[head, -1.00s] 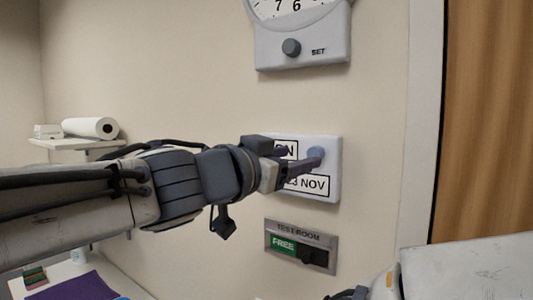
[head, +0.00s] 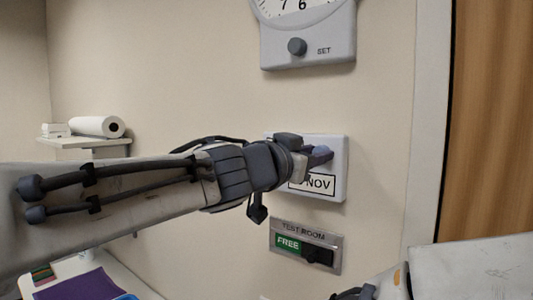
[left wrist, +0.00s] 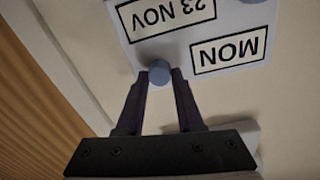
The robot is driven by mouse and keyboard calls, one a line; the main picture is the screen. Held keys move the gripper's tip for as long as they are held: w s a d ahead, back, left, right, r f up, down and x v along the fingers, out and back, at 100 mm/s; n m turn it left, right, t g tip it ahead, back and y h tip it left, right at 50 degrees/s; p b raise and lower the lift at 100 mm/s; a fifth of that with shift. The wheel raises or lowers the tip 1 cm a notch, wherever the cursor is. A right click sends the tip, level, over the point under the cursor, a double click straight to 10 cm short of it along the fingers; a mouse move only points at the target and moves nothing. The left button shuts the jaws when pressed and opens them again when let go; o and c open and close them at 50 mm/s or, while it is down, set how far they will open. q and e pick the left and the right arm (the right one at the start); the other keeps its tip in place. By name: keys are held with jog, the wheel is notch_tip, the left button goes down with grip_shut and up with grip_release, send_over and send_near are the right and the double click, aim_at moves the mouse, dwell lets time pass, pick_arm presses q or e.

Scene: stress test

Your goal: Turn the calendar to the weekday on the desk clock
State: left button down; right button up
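The calendar (head: 337,178) is a white wall plate with a blue-grey knob (head: 321,150). In the left wrist view the calendar (left wrist: 180,40) appears upside down and reads MON and 23 NOV. My left gripper (head: 318,157) reaches it from the left and hides the weekday window in the head view. In the left wrist view its fingertips (left wrist: 160,75) sit on both sides of the knob (left wrist: 159,73), seemingly with no gap. The clock (head: 308,40), with a SET knob, hangs above; its top is cut off and no weekday shows.
A TEST ROOM slider sign (head: 305,246) reading FREE is below the calendar. A wooden door (head: 490,120) stands at the right. A shelf (head: 85,142) with a paper roll (head: 97,126) is at the left. A purple item (head: 85,286) lies lower left.

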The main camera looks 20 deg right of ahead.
pick_arm(q)
jog(key=shift+m, duration=0.5)
jog(key=m, duration=1.1)
jog(key=m+t, duration=0.1)
jog(key=m, duration=0.9)
jog(key=shift+s+d+f+m+y, duration=0.1)
jog(key=shift+f+m+y, duration=0.1)
jog(key=shift+m+y, duration=0.2)
jog(key=shift+m, duration=0.3)
jog(key=c, duration=0.5)
grip_release()
jog(key=shift+c, duration=0.2)
